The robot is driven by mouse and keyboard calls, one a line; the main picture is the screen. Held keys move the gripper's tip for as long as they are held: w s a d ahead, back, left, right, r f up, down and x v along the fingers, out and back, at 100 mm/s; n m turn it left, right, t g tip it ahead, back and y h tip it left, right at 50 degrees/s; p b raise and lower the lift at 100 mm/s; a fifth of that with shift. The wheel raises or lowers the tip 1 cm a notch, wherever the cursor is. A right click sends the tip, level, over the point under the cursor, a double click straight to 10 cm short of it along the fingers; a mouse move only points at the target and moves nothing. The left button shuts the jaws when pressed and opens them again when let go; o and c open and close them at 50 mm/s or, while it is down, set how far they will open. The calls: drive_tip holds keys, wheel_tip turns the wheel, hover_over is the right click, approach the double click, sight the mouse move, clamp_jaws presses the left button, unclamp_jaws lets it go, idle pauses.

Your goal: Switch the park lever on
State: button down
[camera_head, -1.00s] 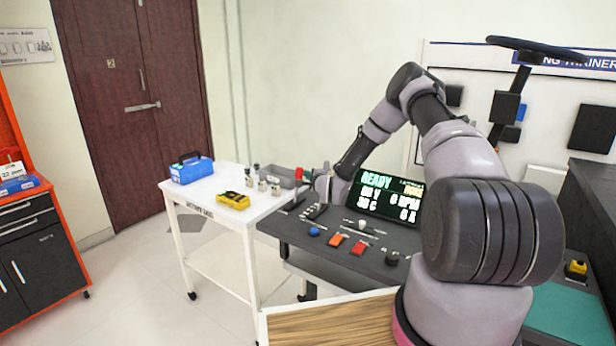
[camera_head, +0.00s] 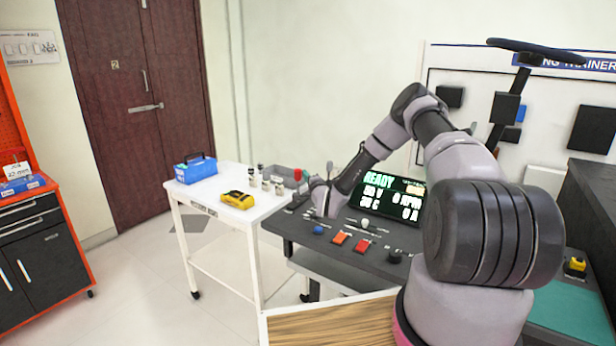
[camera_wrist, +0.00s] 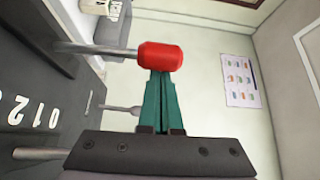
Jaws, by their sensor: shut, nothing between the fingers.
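A lever with a red knob (camera_head: 301,170) stands at the back left of the dark control bench (camera_head: 290,228). Its label cannot be read, so I cannot confirm it is the park lever. In the wrist view the red knob (camera_wrist: 160,56) sits on a metal rod that runs to the left. My gripper (camera_wrist: 162,76) is shut, its green fingertips together and empty. They overlap the knob's lower edge in the wrist view; whether they touch it is unclear. In the head view my gripper's wrist is just right of the lever, and the fingertips are hard to make out.
The bench also holds a blue button (camera_head: 319,230), an orange switch (camera_head: 339,238), a red switch (camera_head: 362,245), a black knob (camera_head: 394,257) and a lit display (camera_head: 386,196). A white cart (camera_head: 226,217) on the left carries a blue toolbox (camera_head: 195,168) and a yellow meter (camera_head: 238,199).

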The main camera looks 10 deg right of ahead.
sight(298, 176)
drive_tip(key=shift+s+a+f+n+t+y, duration=0.15)
drive_tip(key=shift+s+a+n+t, duration=0.3)
drive_tip(key=shift+s+a+n, duration=0.25)
drive_tip(key=shift+s+a+f+n+t+y, duration=0.1)
drive_tip(key=shift+s+a+n+t+y, duration=0.05)
drive_tip(key=shift+s+a+n+t, duration=0.4)
